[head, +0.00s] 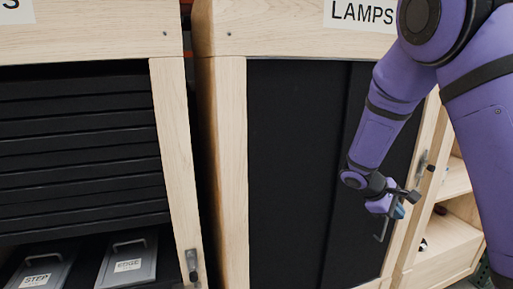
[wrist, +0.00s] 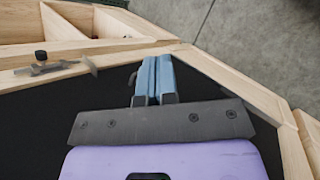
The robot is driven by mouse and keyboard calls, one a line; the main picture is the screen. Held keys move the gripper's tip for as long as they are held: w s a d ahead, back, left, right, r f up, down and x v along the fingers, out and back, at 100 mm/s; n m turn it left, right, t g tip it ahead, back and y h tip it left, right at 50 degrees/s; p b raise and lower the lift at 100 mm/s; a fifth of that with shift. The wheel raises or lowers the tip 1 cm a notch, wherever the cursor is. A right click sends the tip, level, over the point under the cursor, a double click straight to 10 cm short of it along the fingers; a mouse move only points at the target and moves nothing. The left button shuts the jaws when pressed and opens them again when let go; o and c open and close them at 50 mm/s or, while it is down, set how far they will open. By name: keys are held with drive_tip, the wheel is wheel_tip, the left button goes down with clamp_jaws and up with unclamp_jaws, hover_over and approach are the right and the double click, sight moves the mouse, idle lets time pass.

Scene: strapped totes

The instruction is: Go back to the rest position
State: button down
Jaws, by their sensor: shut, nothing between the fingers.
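My gripper (head: 397,211) hangs at the right of the head view, on the purple arm, in front of the black panel of the cabinet labelled LAMPS (head: 290,170). In the wrist view my gripper (wrist: 155,66) shows two blue fingers pressed together with nothing between them. The fingers point toward the wooden edge of the cabinet frame. I cannot tell whether they touch anything.
A metal latch (head: 421,165) sits on the right post of the LAMPS cabinet; it also shows in the wrist view (wrist: 45,68). Open wooden shelves (head: 440,245) stand at right. Concrete floor (wrist: 240,30) is clear.

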drive_tip(key=s+a+r+m+t+y, duration=0.2)
drive_tip(key=s+r+y, duration=0.1)
drive_tip(key=s+r, duration=0.4)
drive_tip(key=s+a+r+m+t+y, duration=0.2)
drive_tip(key=s+r, duration=0.5)
drive_tip(key=s, duration=0.4)
drive_tip(key=s+a+r+m+t+y, duration=0.2)
drive_tip(key=s+a+r+m+y, duration=0.2)
drive_tip(key=s, duration=0.6)
wheel_tip(320, 180, up, 3)
drive_tip(key=shift+f, duration=0.1)
drive_tip(key=shift+w, duration=0.1)
